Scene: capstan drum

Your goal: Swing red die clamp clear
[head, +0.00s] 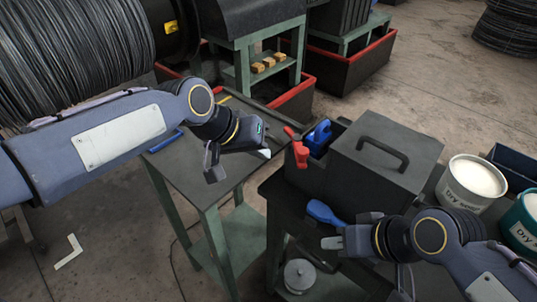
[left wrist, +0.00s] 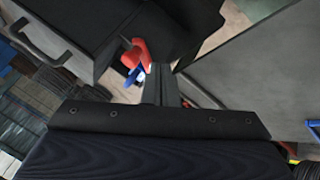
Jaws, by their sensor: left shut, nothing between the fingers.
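The red die clamp (head: 300,152) stands at the left end of the dark die box (head: 385,165), with its red handle tilted up and left. A blue clamp (head: 318,137) is just behind it. My left gripper (head: 265,153) is shut and empty, a short way left of the red clamp. In the left wrist view, the red clamp (left wrist: 134,55) shows just beyond and left of the closed fingers (left wrist: 160,84); contact cannot be told. My right gripper (head: 331,243) is low, by the front edge of the dark bench; its finger opening is unclear.
A blue-handled tool (head: 325,213) lies on the bench before the box. A green-legged table (head: 185,165) is under my left arm. A large wire coil (head: 75,55) fills the upper left.

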